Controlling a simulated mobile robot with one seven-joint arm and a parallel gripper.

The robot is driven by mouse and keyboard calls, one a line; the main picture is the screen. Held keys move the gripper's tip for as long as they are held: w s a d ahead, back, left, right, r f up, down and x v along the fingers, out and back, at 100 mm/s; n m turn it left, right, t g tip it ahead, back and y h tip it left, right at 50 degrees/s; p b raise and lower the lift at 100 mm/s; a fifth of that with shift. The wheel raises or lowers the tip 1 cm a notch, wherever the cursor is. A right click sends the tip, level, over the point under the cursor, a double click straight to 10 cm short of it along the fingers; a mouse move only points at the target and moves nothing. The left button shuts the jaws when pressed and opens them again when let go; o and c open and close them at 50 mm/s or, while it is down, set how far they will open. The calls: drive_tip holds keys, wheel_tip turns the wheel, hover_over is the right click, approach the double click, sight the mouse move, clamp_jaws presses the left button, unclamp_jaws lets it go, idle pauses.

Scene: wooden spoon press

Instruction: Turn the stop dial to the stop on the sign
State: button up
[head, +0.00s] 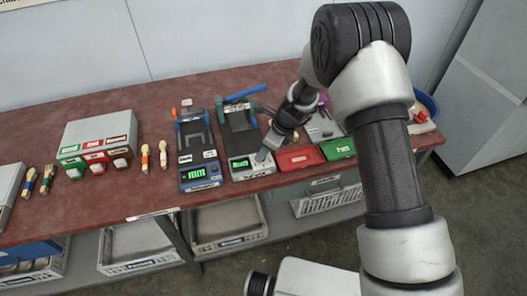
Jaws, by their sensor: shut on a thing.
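My gripper (263,156) is at the right end of the front control box (246,174) of the right-hand press. It points down and is shut on a small part there, which looks like the stop dial; the fingers hide most of it, and its setting is not readable. The box has a green lit display (239,164), too small to read. A sign (22,3) is cut off at the top left edge, and its text is not legible.
A second, blue press (200,183) with a green display stands just left. Red (299,159) and green (340,148) boxes sit close to the right of my gripper. Wooden spoon bundles (145,158) and a grey cabinet (98,132) stand left on the red bench (110,207).

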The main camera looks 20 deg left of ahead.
drive_tip(key=n+g, duration=0.1)
drive_tip(key=n, duration=0.1)
drive_tip(key=n+g+b, duration=0.1)
drive_tip(key=n, duration=0.3)
drive_tip(key=shift+w+f+n+g+b, duration=0.1)
drive_tip(key=shift+w+n+g+b, duration=0.15)
drive_tip(key=shift+n+g+b, duration=0.15)
drive_tip(key=n+g+h+b, duration=0.1)
drive_tip(key=n, duration=0.2)
drive_tip(key=shift+w+a+n, duration=0.1)
drive_tip(key=shift+n, duration=0.3)
drive_tip(key=n+g+h+b, duration=0.1)
drive_tip(key=n+b, duration=0.1)
drive_tip(key=n, duration=0.1)
drive_tip(key=shift+a, duration=0.1)
drive_tip(key=n+h, duration=0.1)
drive_tip(key=n, duration=0.1)
drive_tip(key=n+h+b, duration=0.1)
drive_tip(key=n, duration=0.2)
drive_tip(key=shift+w+a+g, duration=0.1)
drive_tip(key=shift+a+g, duration=0.05)
drive_tip(key=shift+g, duration=0.15)
drive_tip(key=shift+a+n+h+b, duration=0.1)
drive_tip(key=shift+n+h+b, duration=0.6)
drive_tip(key=shift+n, duration=1.5)
drive_tip(key=shift+h, duration=0.3)
drive_tip(key=o, duration=1)
